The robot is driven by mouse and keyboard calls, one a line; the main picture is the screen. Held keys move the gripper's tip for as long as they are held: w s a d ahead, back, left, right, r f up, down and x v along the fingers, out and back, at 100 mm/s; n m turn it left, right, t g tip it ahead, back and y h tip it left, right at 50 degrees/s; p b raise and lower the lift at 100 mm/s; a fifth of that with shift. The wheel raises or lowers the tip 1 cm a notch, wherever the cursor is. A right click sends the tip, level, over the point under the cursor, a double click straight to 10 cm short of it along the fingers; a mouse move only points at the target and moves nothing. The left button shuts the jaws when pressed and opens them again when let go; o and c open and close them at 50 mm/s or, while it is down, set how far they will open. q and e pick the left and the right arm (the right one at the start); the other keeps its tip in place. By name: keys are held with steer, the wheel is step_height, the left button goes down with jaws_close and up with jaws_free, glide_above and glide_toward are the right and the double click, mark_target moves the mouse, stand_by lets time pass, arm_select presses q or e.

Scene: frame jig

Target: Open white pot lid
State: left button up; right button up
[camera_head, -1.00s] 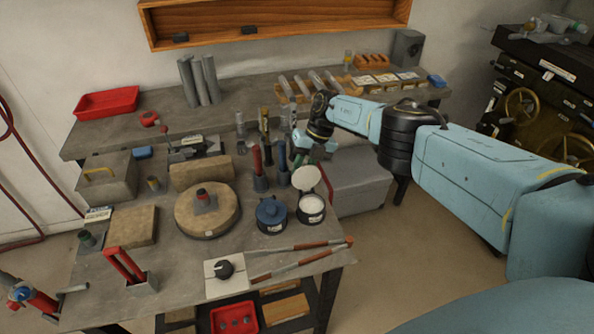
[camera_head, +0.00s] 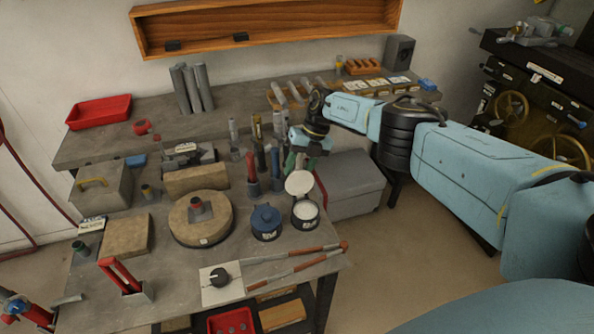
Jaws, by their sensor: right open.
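The white pot (camera_head: 305,215) stands near the right edge of the front workbench, a small dark-sided pot with a white top and a label. Its round white lid (camera_head: 299,182) stands tilted up at the pot's back edge, off the opening. My right gripper (camera_head: 302,163) is just behind and above the lid, pointing down with its fingers open. I cannot tell whether it touches the lid. My left gripper is not in view.
A blue-lidded pot (camera_head: 266,222) stands close on the left. Upright red- and blue-handled tools (camera_head: 252,165) crowd the bench behind it. Red-brown rods (camera_head: 300,262) lie in front. A grey case (camera_head: 350,185) stands to the right of the bench.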

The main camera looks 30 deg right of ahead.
steer(key=v, duration=1.1)
steer(key=shift+d+r, duration=0.1)
